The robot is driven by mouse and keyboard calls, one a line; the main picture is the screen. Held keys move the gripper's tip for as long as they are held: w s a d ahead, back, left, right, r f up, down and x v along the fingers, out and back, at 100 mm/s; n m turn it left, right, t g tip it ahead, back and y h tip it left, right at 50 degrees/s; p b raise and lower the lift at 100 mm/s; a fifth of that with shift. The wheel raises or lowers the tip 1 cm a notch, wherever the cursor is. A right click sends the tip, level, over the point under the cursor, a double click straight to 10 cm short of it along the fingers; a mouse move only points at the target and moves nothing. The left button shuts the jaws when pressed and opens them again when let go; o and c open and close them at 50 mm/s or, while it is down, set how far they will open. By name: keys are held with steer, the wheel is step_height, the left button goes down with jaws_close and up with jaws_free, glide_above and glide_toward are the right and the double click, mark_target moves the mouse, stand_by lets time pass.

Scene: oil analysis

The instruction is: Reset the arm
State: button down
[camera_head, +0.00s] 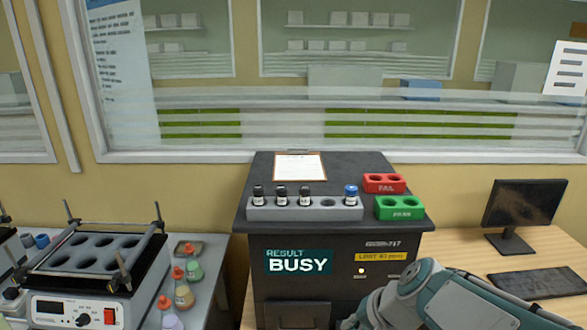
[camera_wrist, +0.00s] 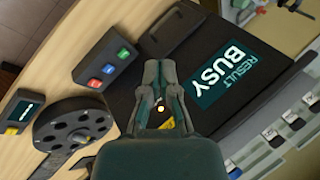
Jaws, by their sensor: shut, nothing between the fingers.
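My arm (camera_head: 440,300) reaches in from the lower right of the head view, in front of the black analyzer (camera_head: 340,240). Its gripper end is low at the front of the analyzer, mostly cut off by the frame's bottom edge. In the wrist view my gripper (camera_wrist: 159,66) is shut with its fingertips together and holds nothing. The analyzer's dark face (camera_wrist: 185,85) is in front of it. The RESULT BUSY display (camera_head: 298,262) is lit; it also shows rotated in the wrist view (camera_wrist: 228,73).
A grey rack (camera_head: 305,213) on the analyzer holds several capped vials. A red FAIL block (camera_head: 384,183) and green PASS block (camera_head: 399,208) stand beside it. A heater block (camera_head: 95,263) stands left; a monitor (camera_head: 525,203) stands right. The wrist view shows a button box (camera_wrist: 108,68) and dark wheel (camera_wrist: 72,125).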

steer(key=s+d+r+n+h, duration=0.2)
steer(key=s+n, duration=0.1)
steer(key=s, duration=0.2)
steer(key=s+d+r+n+t+h, duration=0.1)
steer(key=s+d+r+n+h, duration=0.1)
steer(key=s, duration=0.4)
steer(key=shift+s+d+r+n+h, duration=0.3)
steer(key=shift+d+r+n+h, duration=0.15)
steer(key=shift+d+h, duration=0.1)
stand_by(2.2)
